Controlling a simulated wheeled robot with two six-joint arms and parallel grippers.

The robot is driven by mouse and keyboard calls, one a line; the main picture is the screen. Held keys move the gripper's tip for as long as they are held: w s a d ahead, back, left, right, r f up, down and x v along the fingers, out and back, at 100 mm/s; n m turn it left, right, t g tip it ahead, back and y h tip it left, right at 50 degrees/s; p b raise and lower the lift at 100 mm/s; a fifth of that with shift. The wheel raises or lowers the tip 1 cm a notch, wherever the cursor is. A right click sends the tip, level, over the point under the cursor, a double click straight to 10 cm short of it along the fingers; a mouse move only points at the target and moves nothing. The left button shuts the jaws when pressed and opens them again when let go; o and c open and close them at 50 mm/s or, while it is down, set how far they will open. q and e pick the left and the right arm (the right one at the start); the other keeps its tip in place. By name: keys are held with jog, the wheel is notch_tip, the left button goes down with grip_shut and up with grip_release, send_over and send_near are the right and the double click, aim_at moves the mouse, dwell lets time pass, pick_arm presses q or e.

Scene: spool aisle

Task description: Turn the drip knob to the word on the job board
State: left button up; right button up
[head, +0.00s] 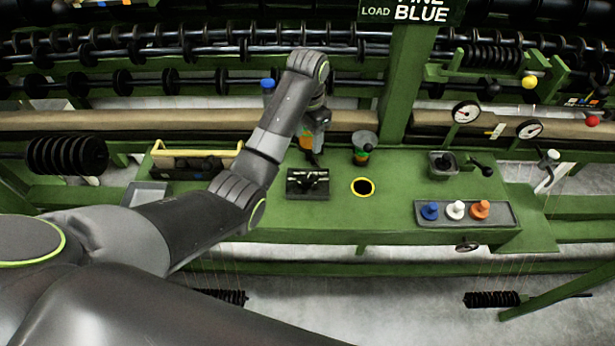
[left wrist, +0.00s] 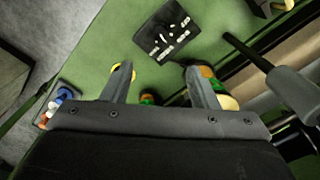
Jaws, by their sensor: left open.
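The job board (head: 412,12) hangs at the top of the head view. It reads "LOAD BLUE", and a line above, cut by the frame edge, looks like "FINE". A black block (head: 308,190) with a dark crossbar-like top stands on the green bench; it may carry the drip knob. The left wrist view shows a black plate (left wrist: 163,32) with several small white marks, too small to read. My right gripper is out of view.
On the bench (head: 270,222) are a yellow-ringed hole (head: 363,187), a banded bottle with a grey cup top (head: 364,146), and a tray (head: 425,222) with blue, white and orange pegs. A yellow-handled tote (head: 170,163) stands left. Gauges (head: 466,112) stand right.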

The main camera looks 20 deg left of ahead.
pick_arm(q)
jog(key=f, duration=0.1)
jog(key=b, duration=0.3)
send_over(308, 178)
notch_tip(308, 178, down, 6)
jog(key=r, duration=0.1)
notch_tip(308, 178, down, 11)
jog(key=shift+f, duration=0.1)
jog(key=c, duration=1)
jog(key=shift+p, duration=0.3)
